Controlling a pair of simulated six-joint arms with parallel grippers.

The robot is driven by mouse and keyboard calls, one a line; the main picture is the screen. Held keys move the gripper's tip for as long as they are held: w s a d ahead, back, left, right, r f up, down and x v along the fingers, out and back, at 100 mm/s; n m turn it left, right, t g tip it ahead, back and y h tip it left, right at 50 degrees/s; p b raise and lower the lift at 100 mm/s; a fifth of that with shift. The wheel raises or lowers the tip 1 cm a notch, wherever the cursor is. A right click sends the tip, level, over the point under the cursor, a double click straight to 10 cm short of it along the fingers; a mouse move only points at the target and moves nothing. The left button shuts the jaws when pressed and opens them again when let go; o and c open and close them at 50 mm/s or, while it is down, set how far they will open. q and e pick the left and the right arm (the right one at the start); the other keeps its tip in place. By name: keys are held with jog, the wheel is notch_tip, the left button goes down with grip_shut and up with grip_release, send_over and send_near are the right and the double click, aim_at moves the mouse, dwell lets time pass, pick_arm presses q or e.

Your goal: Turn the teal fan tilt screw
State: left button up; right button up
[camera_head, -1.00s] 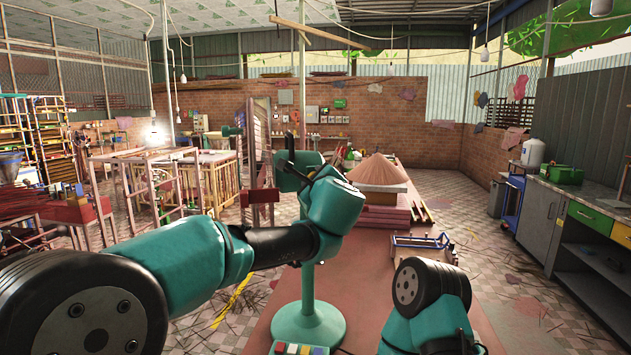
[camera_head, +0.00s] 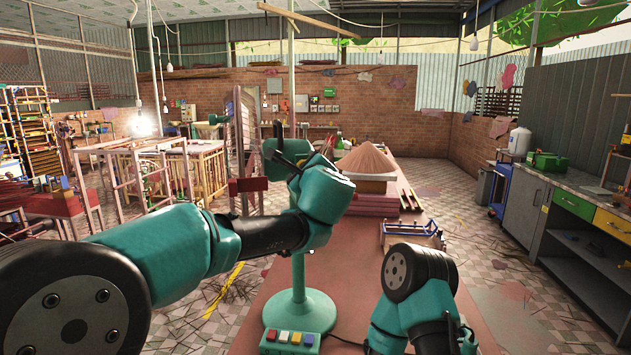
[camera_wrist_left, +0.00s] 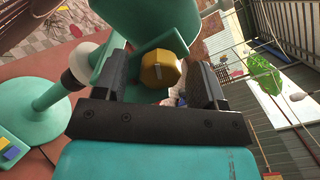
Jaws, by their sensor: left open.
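The teal fan stands on the table, with its round base (camera_head: 300,312) and pole under my left arm. Its head is largely hidden behind that arm in the head view. The left gripper also shows in the head view (camera_head: 282,148). My right arm is at the lower right; its gripper is out of sight.
A button box (camera_head: 290,340) sits at the base's front. Behind are a brown powder mound (camera_head: 365,158) on stacked boards and a small blue-handled frame (camera_head: 411,236). A cabinet bench (camera_head: 575,215) lines the right.

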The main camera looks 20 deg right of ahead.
pick_arm(q)
jog(key=s+a, duration=0.1)
jog(key=s, duration=1.5)
jog(key=shift+s, duration=0.4)
jog(key=shift+a, duration=0.1)
